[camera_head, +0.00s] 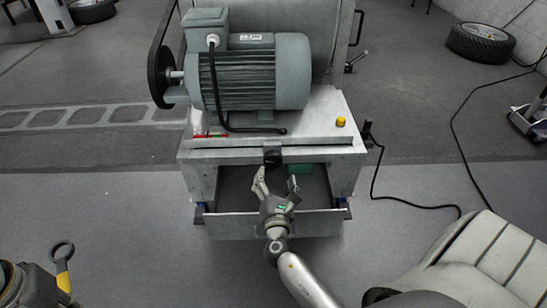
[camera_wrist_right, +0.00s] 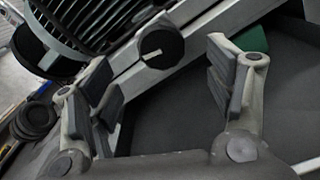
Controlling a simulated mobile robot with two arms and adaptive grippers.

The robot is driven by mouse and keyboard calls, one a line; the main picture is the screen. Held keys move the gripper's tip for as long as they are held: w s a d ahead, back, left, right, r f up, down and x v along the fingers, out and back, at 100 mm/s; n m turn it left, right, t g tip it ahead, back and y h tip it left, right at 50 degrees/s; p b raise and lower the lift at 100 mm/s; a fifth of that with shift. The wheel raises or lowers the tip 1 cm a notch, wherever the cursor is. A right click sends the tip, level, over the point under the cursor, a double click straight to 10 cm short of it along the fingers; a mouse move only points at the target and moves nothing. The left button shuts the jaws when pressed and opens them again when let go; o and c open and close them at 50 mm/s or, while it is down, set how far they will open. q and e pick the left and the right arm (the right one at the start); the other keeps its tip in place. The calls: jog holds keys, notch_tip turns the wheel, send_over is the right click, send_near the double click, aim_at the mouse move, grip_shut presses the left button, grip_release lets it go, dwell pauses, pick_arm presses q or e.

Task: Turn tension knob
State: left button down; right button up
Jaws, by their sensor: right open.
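The tension knob is a black round knob (camera_head: 272,157) on the front edge of the dynamometer's metal bench (camera_head: 230,154). It also shows in the right wrist view (camera_wrist_right: 160,46), ahead of the fingers and between them, with a small light mark on its face. My right gripper (camera_head: 276,184) is open just in front of the knob, over the open drawer area. Its two fingers also show in the right wrist view (camera_wrist_right: 165,95), spread wide with nothing between the pads. The knob looks apart from both fingers.
A grey electric motor (camera_head: 255,72) with a black belt pulley (camera_head: 160,62) sits on the bench. A yellow button (camera_head: 341,122) is at its right. The open drawer (camera_head: 235,222) holds a green item (camera_head: 304,168). A seat (camera_head: 480,258) stands at lower right.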

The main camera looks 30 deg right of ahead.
aim_at(274, 161)
pick_arm(q)
jog(key=shift+f+b, duration=0.75)
jog(key=shift+f, duration=0.2)
pick_arm(e)
jog(key=x, duration=0.9)
jog(key=shift+c, duration=0.4)
jog(key=c, duration=0.9)
jog(key=shift+c, duration=0.2)
pick_arm(q)
jog(key=shift+f, duration=0.1)
pick_arm(e)
jog(key=shift+f, duration=0.1)
